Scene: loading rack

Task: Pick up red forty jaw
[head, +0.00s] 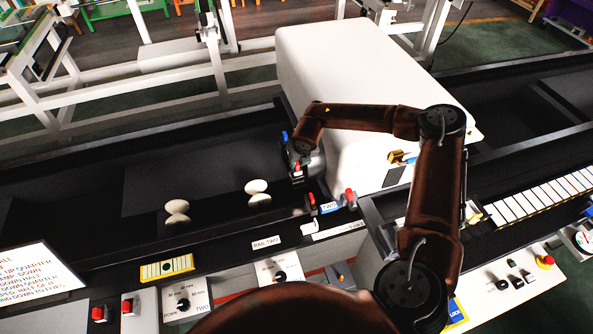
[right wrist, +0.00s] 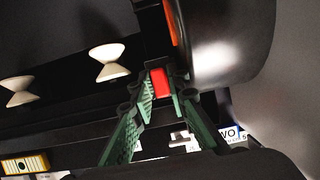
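In the right wrist view, a small red block-shaped piece (right wrist: 160,83) shows between the tips of my right gripper (right wrist: 161,86). The green textured fingers stand on both sides of it, very close. I cannot tell whether they press on it. In the head view, my right gripper (head: 300,165) reaches down beside the white box's left end, with a red piece (head: 297,168) at it. The arm and gripper hide part of that spot. No readable label shows which red piece is the forty jaw. My left gripper is not in view.
A large white box (head: 360,75) stands behind my arm. Pale spool-shaped rollers (head: 177,210) and (head: 257,193) sit to the left in the black trough.

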